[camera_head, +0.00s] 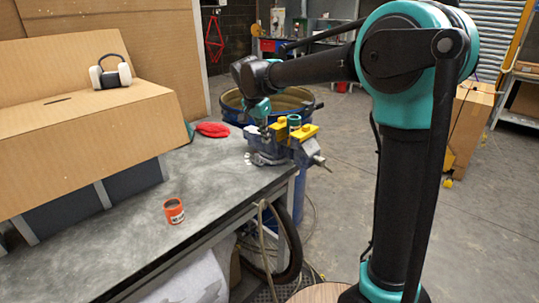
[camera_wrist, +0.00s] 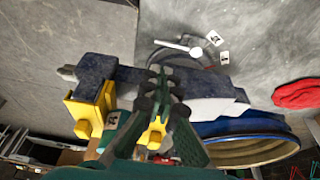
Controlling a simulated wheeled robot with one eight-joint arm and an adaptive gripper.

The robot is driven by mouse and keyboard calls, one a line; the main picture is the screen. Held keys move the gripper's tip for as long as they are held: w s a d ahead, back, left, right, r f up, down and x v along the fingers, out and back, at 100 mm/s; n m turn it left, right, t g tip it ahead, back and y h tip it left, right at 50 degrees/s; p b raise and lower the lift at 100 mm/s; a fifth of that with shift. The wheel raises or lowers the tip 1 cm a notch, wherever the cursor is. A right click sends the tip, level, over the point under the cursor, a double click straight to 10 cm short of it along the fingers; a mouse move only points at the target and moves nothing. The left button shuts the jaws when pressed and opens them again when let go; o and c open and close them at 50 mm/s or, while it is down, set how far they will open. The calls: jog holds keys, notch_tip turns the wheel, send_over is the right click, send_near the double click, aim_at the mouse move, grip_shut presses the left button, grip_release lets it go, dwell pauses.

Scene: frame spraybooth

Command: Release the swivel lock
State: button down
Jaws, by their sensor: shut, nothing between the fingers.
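A blue bench vise (camera_head: 303,152) with yellow jaw covers stands at the far right corner of the workbench. In the wrist view, its dark blue body (camera_wrist: 93,66) lies across the picture, partly hidden by my fingers. A small pale lever with a rounded end (camera_wrist: 194,51) shows at the vise's base, probably the swivel lock. My gripper (camera_wrist: 160,78) is shut and empty, above the vise. The lever's end lies beyond my fingertips and to their right in that view, apparently apart from them. In the head view my gripper (camera_head: 262,118) is small and its fingertips are unclear.
A red cloth (camera_head: 213,130) and an orange can (camera_head: 174,211) are on the workbench (camera_head: 130,230). A blue drum (camera_head: 232,105) stands behind the vise. The bench top left of the vise is mostly clear.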

jog(key=x, duration=1)
jog(key=shift+d, duration=0.1)
jog(key=shift+s, duration=0.15)
